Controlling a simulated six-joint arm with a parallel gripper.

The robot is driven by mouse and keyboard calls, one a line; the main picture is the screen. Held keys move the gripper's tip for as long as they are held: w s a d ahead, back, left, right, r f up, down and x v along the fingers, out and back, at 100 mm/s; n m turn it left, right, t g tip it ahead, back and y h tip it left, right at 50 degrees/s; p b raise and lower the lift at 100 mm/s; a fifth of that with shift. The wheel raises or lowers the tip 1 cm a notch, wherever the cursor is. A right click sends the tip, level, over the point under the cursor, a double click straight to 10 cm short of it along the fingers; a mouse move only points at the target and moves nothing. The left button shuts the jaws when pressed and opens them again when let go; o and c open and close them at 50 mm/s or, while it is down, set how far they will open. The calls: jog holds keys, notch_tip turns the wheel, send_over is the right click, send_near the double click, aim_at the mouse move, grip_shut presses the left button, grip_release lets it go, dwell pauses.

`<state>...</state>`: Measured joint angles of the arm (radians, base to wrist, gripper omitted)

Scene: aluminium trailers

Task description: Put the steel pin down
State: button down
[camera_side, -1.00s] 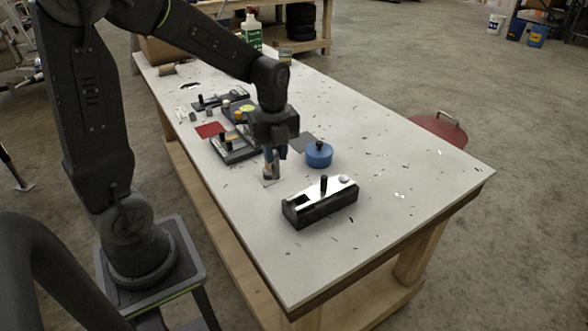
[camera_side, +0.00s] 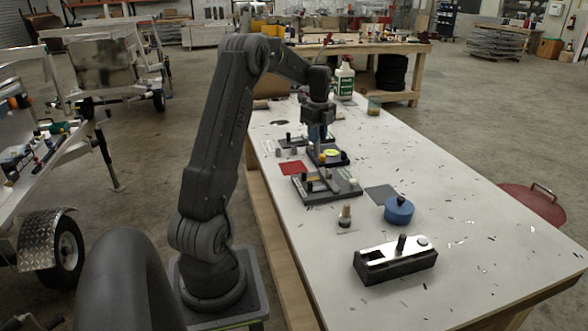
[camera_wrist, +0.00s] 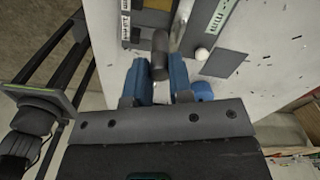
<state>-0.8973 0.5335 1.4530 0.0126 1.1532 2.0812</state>
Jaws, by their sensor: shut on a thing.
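My gripper (camera_side: 318,133) is over the far half of the white workbench (camera_side: 470,240), above the boards with pegs. In the wrist view, its two blue fingers (camera_wrist: 160,78) are shut on a dark grey cylinder, which I take to be the steel pin (camera_wrist: 160,52). The pin stands out past the fingertips, and its lower part between the fingers is partly hidden. In the side view I cannot make out the pin. I cannot tell whether its end touches anything below.
A board with a yellow disc (camera_side: 331,153) and a larger grey peg board (camera_side: 327,187) lie below. A red mat (camera_side: 292,168), grey mat (camera_side: 381,194), small brown peg (camera_side: 345,214), blue knobbed pot (camera_side: 398,211) and black block (camera_side: 397,265) are nearby. The near right bench is mostly clear.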

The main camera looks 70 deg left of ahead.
jog(key=s+a+f+n, duration=0.2)
jog(key=s+a, duration=0.2)
jog(key=a, duration=0.6)
notch_tip(320, 180, down, 8)
jog(key=shift+w+f, duration=0.15)
jog(key=shift+f, duration=0.05)
jog(key=shift+f, duration=0.1)
jog(key=c, duration=1)
grip_release()
